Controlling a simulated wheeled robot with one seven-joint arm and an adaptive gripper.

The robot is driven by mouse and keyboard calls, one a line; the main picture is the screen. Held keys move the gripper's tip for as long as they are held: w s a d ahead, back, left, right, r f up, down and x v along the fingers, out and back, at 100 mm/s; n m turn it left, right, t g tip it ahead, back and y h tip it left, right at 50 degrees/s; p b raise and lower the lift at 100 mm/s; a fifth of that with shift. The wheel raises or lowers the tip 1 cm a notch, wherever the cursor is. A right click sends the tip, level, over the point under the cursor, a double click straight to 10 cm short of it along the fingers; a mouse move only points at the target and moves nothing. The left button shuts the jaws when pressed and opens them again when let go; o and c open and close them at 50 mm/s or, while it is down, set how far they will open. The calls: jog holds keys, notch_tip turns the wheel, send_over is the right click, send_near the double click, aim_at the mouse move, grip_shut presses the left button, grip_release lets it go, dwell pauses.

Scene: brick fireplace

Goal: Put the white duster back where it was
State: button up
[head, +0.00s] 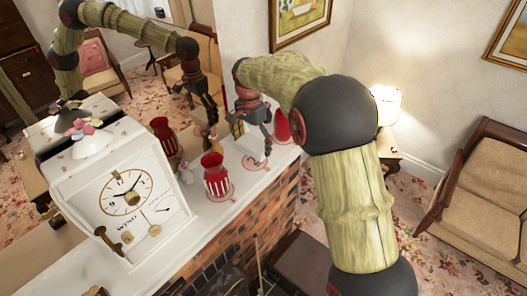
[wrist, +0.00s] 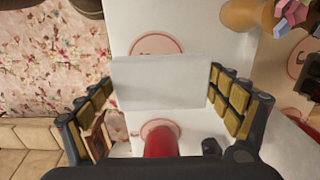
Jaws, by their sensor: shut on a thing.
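The white duster (wrist: 157,84) shows in the wrist view as a plain pale block between the two padded fingers of my gripper (wrist: 160,78). In the head view my gripper (head: 257,142) points down over the white mantel shelf (head: 213,226), between two red vases, with the white duster (head: 249,148) in its grip. A pink round mark (head: 250,163) shows on the shelf below it. In the wrist view a similar pink mark (wrist: 155,43) is partly covered by the duster. Whether the duster touches the shelf is unclear.
One red vase (head: 215,175) stands left of my gripper, another (head: 283,126) behind it to the right. A large white clock (head: 123,195) stands at the shelf's near left end. A mirror behind the shelf reflects my arm. The brick front (head: 269,215) drops below the shelf edge.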

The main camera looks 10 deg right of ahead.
jog(key=shift+f, duration=2.15)
jog(key=shift+s, duration=0.1)
jog(key=shift+f, duration=0.25)
jog(key=o, duration=0.9)
